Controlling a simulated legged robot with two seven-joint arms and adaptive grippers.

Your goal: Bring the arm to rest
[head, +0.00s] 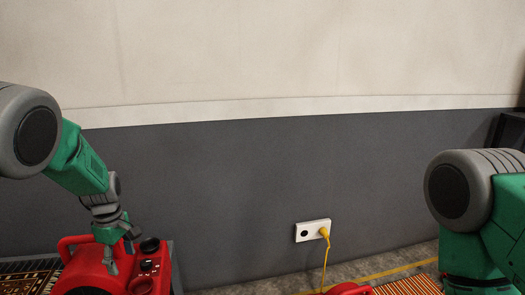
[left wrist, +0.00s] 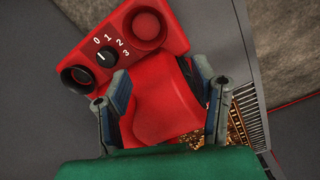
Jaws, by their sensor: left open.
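My left arm comes in from the left in the head view and points down. Its gripper (head: 120,252) is over a red machine (head: 95,275) at the lower left. In the left wrist view the gripper (left wrist: 160,93) is open, its two fingers apart with the red body of the machine (left wrist: 165,105) behind the gap. I cannot tell whether a fingertip touches it. A black dial (left wrist: 105,57) marked 0 to 3 sits on the machine's red panel, clear of the fingers. My right arm is at the right edge; its gripper is out of view.
A white wall socket (head: 311,231) holds a yellow plug (head: 324,232) with a cord running down. A striped rug (head: 412,286) and a red thing (head: 349,290) are at the bottom.

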